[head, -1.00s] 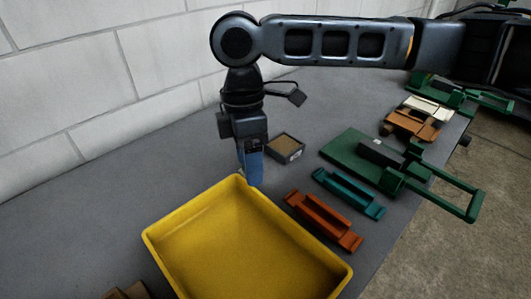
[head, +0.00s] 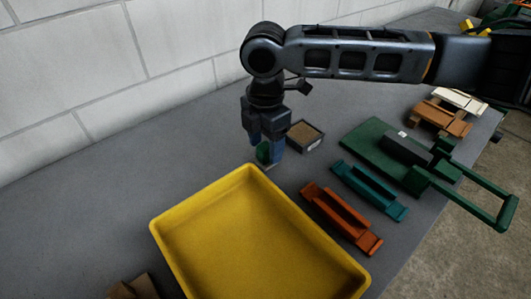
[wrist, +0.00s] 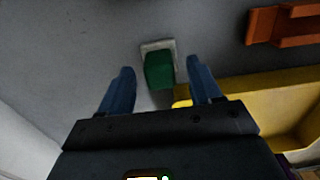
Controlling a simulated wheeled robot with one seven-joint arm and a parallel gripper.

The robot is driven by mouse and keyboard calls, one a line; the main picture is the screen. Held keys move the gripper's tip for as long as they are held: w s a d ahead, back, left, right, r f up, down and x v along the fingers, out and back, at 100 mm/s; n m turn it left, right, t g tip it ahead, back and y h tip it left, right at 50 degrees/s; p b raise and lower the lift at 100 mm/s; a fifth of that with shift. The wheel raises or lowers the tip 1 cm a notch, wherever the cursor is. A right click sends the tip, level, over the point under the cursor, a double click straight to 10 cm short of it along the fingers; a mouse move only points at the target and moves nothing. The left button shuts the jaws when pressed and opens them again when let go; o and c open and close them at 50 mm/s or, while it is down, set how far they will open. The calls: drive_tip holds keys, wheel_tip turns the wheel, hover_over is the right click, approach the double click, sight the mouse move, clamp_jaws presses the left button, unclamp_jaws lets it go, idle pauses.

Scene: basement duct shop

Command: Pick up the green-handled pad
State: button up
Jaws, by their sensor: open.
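The green-handled pad shows in the wrist view as a green block handle (wrist: 158,72) on a pale grey base (wrist: 157,46). It lies on the grey bench top, just behind the yellow bin's corner. In the head view its green handle (head: 263,152) shows between the blue fingers, and its base is mostly hidden. My gripper (head: 264,147) points down, open and empty, with a finger to either side of the handle. In the wrist view the fingers (wrist: 160,68) stand apart, with the handle in the gap toward their tips. I see no contact.
The yellow bin (head: 160,228) stands close in front of the gripper. A small grey box with a brown top (head: 304,136) sits right of it. Orange (head: 340,218) and teal (head: 369,190) holders and a green clamp fixture (head: 385,150) lie further right.

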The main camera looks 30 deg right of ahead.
wheel_tip(320, 180, down, 2)
drive_tip(key=shift+f, duration=0.1)
drive_tip(key=shift+c, duration=0.4)
drive_tip(key=c, duration=1)
drive_tip(key=shift+o, duration=0.2)
drive_tip(key=shift+r, duration=0.2)
drive_tip(key=shift+r, duration=0.55)
wheel_tip(320, 180, up, 2)
drive_tip(key=shift+r, duration=0.25)
drive_tip(key=s+d+r, duration=0.7)
drive_tip(key=d, duration=0.2)
drive_tip(key=shift+s+b, duration=0.2)
drive_tip(key=shift+b, duration=0.15)
drive_tip(key=shift+r, duration=0.1)
